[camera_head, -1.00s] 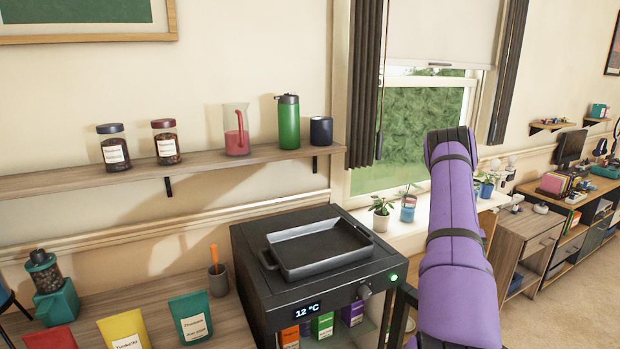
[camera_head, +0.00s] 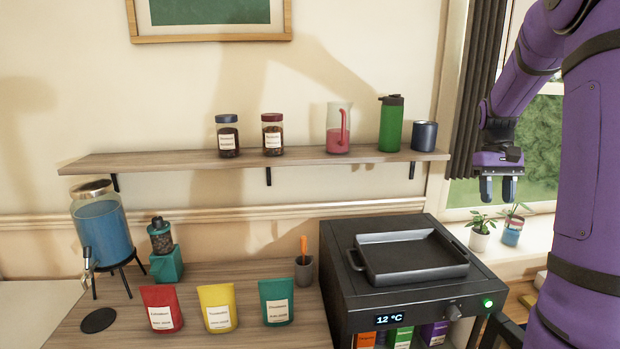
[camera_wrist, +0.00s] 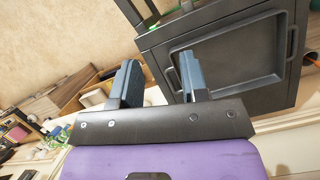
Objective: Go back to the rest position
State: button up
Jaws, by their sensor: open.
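My purple arm stands at the right of the head view. My gripper (camera_head: 498,188) hangs from it, pointing down, in front of the window and above the sill plants. Its two dark fingers are apart with nothing between them. In the wrist view my gripper (camera_wrist: 160,82) is also open and empty. The black cooler (camera_wrist: 222,55) with its raised-rim tray top shows beyond the fingers there, apart from them.
The cooler (camera_head: 340,290) carries a black tray (camera_head: 415,262). A shelf (camera_head: 180,160) holds jars, a pitcher, a green bottle (camera_head: 391,125) and a dark mug (camera_head: 424,136). Bags, a grinder and a drink dispenser (camera_head: 102,225) stand on the counter. Potted plants (camera_head: 480,232) sit on the sill.

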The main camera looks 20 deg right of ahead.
jog(key=s+a+r+n+t+h, duration=0.1)
jog(key=s+a+r+t, duration=0.2)
jog(key=a, duration=0.6)
jog(key=s+a+r+n+t+h, duration=0.15)
jog(key=a+r, duration=0.35)
jog(key=a, duration=0.5)
jog(key=s+a+n+t+y, duration=0.1)
jog(key=s+a+t, duration=0.3)
jog(key=s+a, duration=0.7)
jog(key=shift+s+f+n, duration=0.35)
jog(key=shift+s+n, duration=0.05)
jog(key=shift+n, duration=0.45)
jog(key=shift+w, duration=0.1)
